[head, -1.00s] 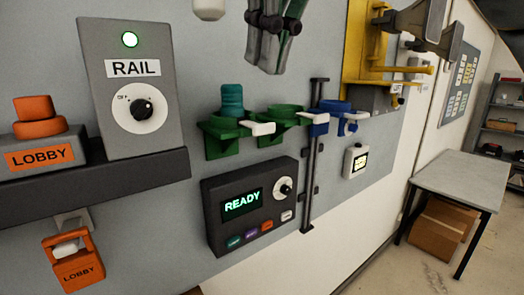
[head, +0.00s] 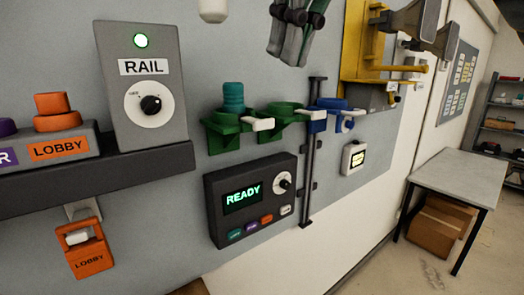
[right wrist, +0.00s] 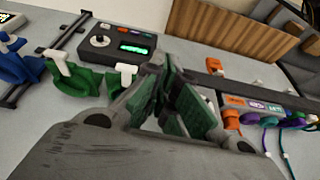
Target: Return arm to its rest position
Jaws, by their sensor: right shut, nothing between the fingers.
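My right gripper (head: 286,56) hangs at the top middle of the head view, in front of the grey wall panel and above the green holders. Its dark fingers are together and hold nothing. In the right wrist view its fingers (right wrist: 168,85) fill the middle, seen upside down against the panel, apart from the holders and boxes. My left gripper is in no view.
The panel carries a RAIL box (head: 143,100) with a lit green light, a dark READY box (head: 243,196), green holders (head: 222,142) and a blue holder (head: 321,125). A yellow bracket (head: 353,55) with horns juts out at right. A table (head: 452,172) stands beyond.

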